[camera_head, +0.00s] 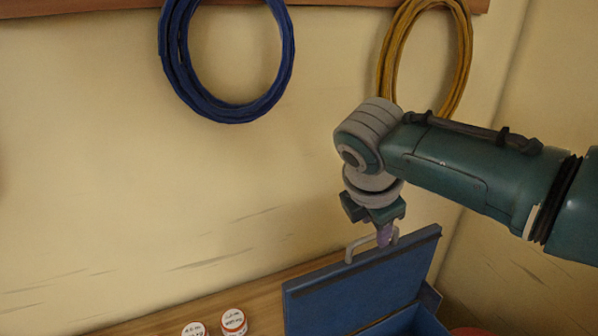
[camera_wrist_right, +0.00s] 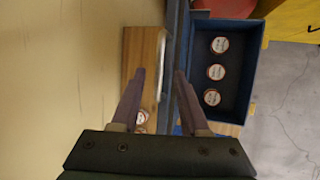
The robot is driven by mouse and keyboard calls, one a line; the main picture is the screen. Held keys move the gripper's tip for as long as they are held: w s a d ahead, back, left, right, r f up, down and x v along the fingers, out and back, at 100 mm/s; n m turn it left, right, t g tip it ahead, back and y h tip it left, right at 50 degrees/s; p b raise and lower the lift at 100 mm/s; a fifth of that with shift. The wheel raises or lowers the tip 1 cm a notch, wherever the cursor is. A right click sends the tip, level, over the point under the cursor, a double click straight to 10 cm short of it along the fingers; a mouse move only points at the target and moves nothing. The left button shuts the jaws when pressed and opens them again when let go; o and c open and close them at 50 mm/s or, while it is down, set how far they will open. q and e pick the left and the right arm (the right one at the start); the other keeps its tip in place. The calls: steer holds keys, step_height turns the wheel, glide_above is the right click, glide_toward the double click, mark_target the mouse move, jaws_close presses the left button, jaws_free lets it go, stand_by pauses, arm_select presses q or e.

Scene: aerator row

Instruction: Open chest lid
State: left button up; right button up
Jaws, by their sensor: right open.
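The blue chest (camera_head: 412,322) stands with its lid (camera_head: 355,289) raised, close to upright and tilted back. A grey handle (camera_head: 349,255) sits at the lid's outer face near the top edge. My right gripper (camera_head: 384,240) points down at the handle's right end. In the right wrist view its open fingers (camera_wrist_right: 160,76) lie on either side of the pale handle (camera_wrist_right: 161,62) and the lid's edge; I cannot tell whether they touch. The chest interior (camera_wrist_right: 238,85) is exposed and holds three white-and-red round containers (camera_wrist_right: 216,72). My left gripper is out of view.
Two white-and-red containers (camera_head: 233,322) stand on the wooden bench (camera_head: 262,293) left of the chest. A blue hose coil (camera_head: 178,60) and a yellow hose coil (camera_head: 388,60) hang on the wall behind. A red object (camera_head: 470,331) shows at lower right.

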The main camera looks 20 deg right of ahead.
steer(key=shift+v, duration=2.45)
steer(key=shift+s, duration=0.1)
steer(key=s+a+m+y+p, duration=0.2)
steer(key=s+a+m, duration=0.15)
steer(key=s, duration=0.25)
steer(key=s+a+m+y+p, duration=0.1)
steer(key=s+a+m+p, duration=0.2)
steer(key=s, duration=0.4)
steer(key=s+r+m+p, duration=0.1)
steer(key=s+r+m, duration=0.2)
steer(key=s+m, duration=0.2)
steer(key=s+r+m+y+p, duration=0.1)
steer(key=s+r+m, duration=0.2)
steer(key=s, duration=0.4)
steer(key=shift+d+m, duration=0.45)
steer(key=shift+m, duration=0.4)
steer(key=shift+r, duration=0.1)
